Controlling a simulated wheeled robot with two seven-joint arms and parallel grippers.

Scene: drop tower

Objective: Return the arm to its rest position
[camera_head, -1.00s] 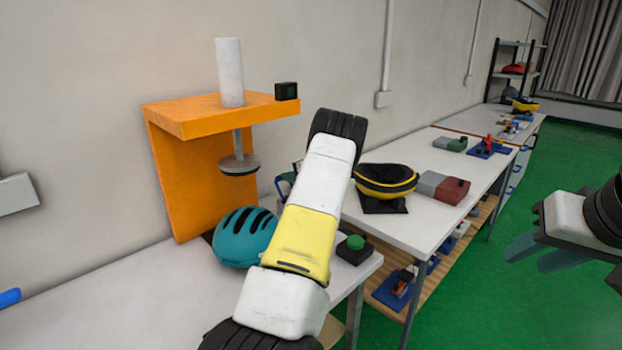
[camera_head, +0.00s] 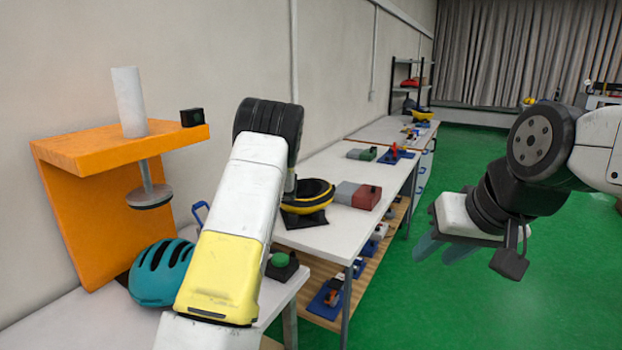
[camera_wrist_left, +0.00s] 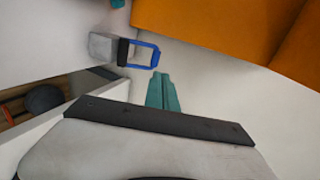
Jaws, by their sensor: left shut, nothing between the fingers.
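My left arm (camera_head: 235,220), white and yellow with a black joint at its top, reaches up in front of the bench in the head view; its gripper is hidden there. In the left wrist view my left gripper (camera_wrist_left: 162,92) shows teal fingers together, with nothing between them. My right gripper (camera_head: 443,248) hangs over the green floor at the right of the head view, its teal fingers apart and empty. The orange drop tower (camera_head: 75,215) stands at the left, also at the top of the wrist view (camera_wrist_left: 215,25). A teal helmet (camera_head: 160,275) sits at its foot.
A green button box (camera_head: 283,264) is at the near bench's right end. A yellow-black helmet (camera_head: 308,198) and a grey-red block (camera_head: 358,195) are on the bench behind. A blue handle (camera_wrist_left: 143,53) shows near the left fingers. Green floor (camera_head: 400,300) at right is open.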

